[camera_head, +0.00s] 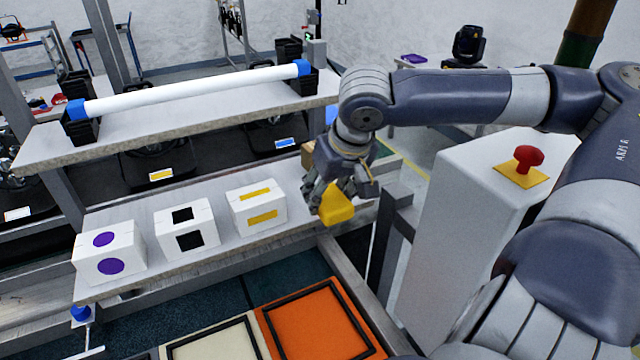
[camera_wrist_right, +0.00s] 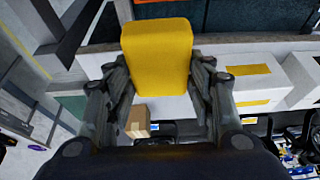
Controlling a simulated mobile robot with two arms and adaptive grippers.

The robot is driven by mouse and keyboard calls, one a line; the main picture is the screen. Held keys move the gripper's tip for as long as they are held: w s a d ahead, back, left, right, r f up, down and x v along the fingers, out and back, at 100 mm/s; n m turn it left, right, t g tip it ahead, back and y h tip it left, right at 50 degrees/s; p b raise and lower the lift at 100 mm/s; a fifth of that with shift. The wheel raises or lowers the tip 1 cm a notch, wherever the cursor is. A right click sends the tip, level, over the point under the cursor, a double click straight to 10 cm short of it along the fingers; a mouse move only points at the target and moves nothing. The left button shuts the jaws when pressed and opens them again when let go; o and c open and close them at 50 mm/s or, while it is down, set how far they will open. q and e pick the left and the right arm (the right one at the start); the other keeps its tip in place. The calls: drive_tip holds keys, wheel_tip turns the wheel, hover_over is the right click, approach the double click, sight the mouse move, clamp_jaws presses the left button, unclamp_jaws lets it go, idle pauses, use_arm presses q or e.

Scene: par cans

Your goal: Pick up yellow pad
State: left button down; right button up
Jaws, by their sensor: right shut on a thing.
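The yellow pad (camera_head: 337,205) is a small yellow block with rounded edges. My right gripper (camera_head: 325,192) is shut on it and holds it near the right end of the lower shelf. In the right wrist view the yellow pad (camera_wrist_right: 158,55) sits between the two fingers of the right gripper (camera_wrist_right: 158,80), with a finger on each side. Part of the pad is hidden behind the fingers in the head view. My left gripper is not in view.
On the lower shelf (camera_head: 160,285) stand white boxes with purple (camera_head: 110,252), black (camera_head: 187,228) and yellow marks (camera_head: 256,206). A white tube (camera_head: 190,90) lies above. An orange tray (camera_head: 290,340) and a cream tray (camera_head: 190,352) are in front. A grey cabinet with a red button (camera_head: 528,156) stands right.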

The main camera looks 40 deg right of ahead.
sight(335, 205)
drive_tip(key=s, duration=0.1)
drive_tip(key=s+a+b, duration=0.1)
drive_tip(key=s, duration=0.1)
drive_tip(key=shift+a+r, duration=0.1)
drive_tip(key=shift+a, duration=0.05)
drive_tip(key=s+b, duration=0.1)
drive_tip(key=s+a+b, duration=0.1)
drive_tip(key=s, duration=0.1)
drive_tip(key=s+b, duration=0.1)
drive_tip(key=s, duration=0.1)
drive_tip(key=shift+s+a+r, duration=0.25)
drive_tip(key=shift+a+r, duration=0.05)
drive_tip(key=shift+f, duration=0.1)
drive_tip(key=shift+c, duration=0.4)
